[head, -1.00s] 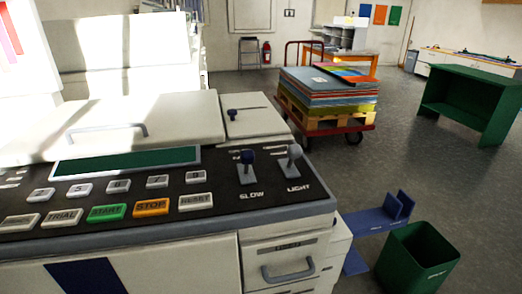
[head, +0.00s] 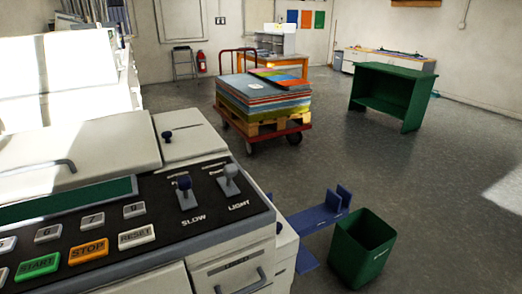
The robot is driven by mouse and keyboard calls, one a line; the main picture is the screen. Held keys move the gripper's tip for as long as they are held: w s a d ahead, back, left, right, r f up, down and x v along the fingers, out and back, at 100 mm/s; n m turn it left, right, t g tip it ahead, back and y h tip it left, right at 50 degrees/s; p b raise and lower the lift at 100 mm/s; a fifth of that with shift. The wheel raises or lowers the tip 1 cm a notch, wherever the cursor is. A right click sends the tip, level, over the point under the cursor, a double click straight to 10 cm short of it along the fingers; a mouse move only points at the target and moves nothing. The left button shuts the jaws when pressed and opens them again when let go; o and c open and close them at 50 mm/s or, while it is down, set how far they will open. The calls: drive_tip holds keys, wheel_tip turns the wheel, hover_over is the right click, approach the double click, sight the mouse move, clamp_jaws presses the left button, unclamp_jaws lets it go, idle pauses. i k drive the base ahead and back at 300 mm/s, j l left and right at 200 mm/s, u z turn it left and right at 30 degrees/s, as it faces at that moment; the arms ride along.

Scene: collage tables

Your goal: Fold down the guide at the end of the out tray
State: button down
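The blue out tray (head: 312,222) sticks out from the right side of the large copier, low down in the head view. Upright blue guide plates (head: 338,199) stand at its far end. A second low blue piece (head: 306,261) shows nearer, against the copier's side. The copier (head: 120,225) fills the lower left, with its control panel, two levers and buttons. My gripper is not in this view.
A green bin (head: 362,248) stands on the floor right of the tray, close to it. A red cart (head: 262,133) with stacked coloured sheets on a pallet stands behind. A green table (head: 392,92) is at the back right. Floor at right is clear.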

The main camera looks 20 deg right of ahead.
sight(347, 196)
drive_tip(key=i+l, duration=0.95)
drive_tip(key=l, duration=0.2)
